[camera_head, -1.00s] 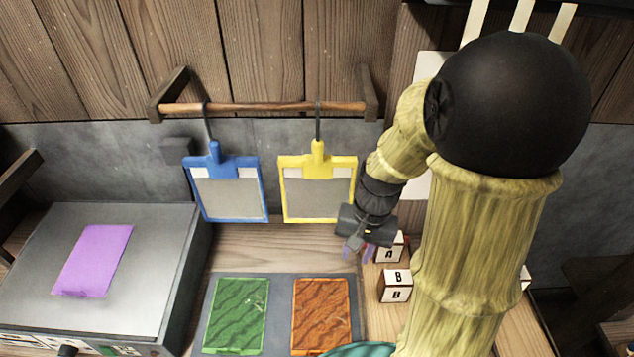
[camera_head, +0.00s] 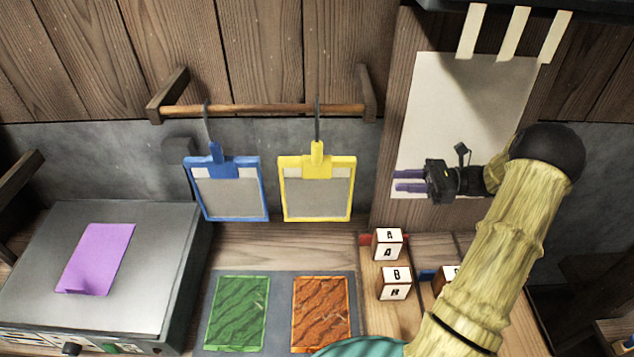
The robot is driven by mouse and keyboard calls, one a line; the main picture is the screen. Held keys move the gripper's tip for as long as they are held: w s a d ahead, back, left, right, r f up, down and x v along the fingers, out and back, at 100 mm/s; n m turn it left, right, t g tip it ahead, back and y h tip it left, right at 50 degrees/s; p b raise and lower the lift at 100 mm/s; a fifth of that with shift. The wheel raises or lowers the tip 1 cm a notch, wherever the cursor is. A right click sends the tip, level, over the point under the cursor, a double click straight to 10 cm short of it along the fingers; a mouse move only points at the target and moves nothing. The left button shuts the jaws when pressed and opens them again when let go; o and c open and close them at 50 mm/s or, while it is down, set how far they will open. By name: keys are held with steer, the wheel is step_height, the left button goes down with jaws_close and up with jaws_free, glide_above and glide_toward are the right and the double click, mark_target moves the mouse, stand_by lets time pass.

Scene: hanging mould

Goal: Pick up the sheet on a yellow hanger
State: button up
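The yellow hanger (camera_head: 317,158) hangs by a dark hook from a wooden rod, with a grey sheet (camera_head: 318,198) in its frame. A blue hanger (camera_head: 213,168) with a similar grey sheet hangs to its left on the same rod. My gripper (camera_head: 400,182) is to the right of the yellow hanger, apart from it, at about the same height in the picture. Its two purple-tipped fingers point left towards the hanger. The fingers show a gap between them and nothing is held.
The wooden rod (camera_head: 270,108) sits between two wall brackets. Blocks marked A (camera_head: 387,245) and B (camera_head: 394,284) stand below my gripper. A green sheet (camera_head: 237,312) and an orange sheet (camera_head: 320,313) lie on a grey mat. A purple sheet (camera_head: 96,258) lies on a metal-topped box at left.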

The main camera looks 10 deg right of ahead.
steer(key=p, duration=0.4)
glide_toward(317, 184)
steer(key=shift+w+a+r, duration=0.2)
steer(key=shift+a+r, duration=0.15)
steer(key=shift+a, duration=0.35)
steer(key=a+p, duration=0.1)
steer(key=a, duration=0.1)
steer(key=w+a+p, duration=0.1)
steer(key=a, duration=0.2)
steer(key=shift+r+p, duration=0.1)
steer(key=shift+p, duration=0.25)
jaws_close()
